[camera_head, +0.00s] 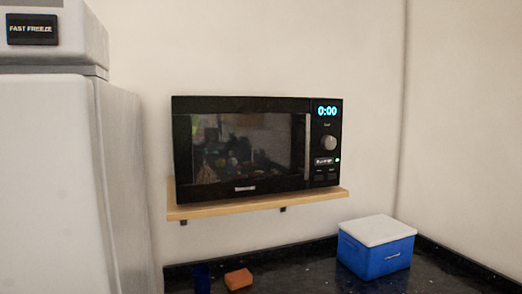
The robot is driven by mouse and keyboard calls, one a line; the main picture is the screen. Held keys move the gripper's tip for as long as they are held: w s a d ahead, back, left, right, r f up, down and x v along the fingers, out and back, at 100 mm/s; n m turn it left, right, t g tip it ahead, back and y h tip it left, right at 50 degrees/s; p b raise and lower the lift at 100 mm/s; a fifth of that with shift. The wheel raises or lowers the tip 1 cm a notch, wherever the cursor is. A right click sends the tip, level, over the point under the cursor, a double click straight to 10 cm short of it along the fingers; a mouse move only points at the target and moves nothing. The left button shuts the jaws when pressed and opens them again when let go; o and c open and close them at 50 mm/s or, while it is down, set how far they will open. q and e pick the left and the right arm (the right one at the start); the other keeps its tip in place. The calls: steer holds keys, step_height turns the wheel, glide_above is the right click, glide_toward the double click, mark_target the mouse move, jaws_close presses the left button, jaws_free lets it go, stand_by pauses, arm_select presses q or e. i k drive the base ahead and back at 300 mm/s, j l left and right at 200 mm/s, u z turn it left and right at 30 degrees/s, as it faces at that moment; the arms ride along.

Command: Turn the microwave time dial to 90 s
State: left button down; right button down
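A black microwave (185,150) stands on a wooden wall shelf (240,207), with its door shut. Its control panel is on the right side of the front. The display (327,111) at the top of the panel reads 0:00 in blue digits. A round grey dial (328,143) sits below the display. Below the dial is a small lit label with a greenish light, and lower down are small dark buttons too small to read. Neither of my grippers shows in the head view.
A white fridge (55,180) with a "FAST FREEZE" panel (32,29) stands at the left. On the dark granite counter (300,275) below the shelf are a blue cooler box (375,255) with a white lid, an orange block (238,279) and a dark blue item (203,278). Nothing covers the microwave's front.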

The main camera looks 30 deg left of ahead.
mark_target(328, 142)
steer(key=l+u, duration=0.1)
steer(key=u, duration=0.3)
steer(key=k+u, duration=0.15)
steer(key=u, duration=0.25)
steer(key=k+l+u, duration=0.1)
steer(key=u, duration=0.3)
steer(key=k+u, duration=0.1)
steer(key=u, duration=0.3)
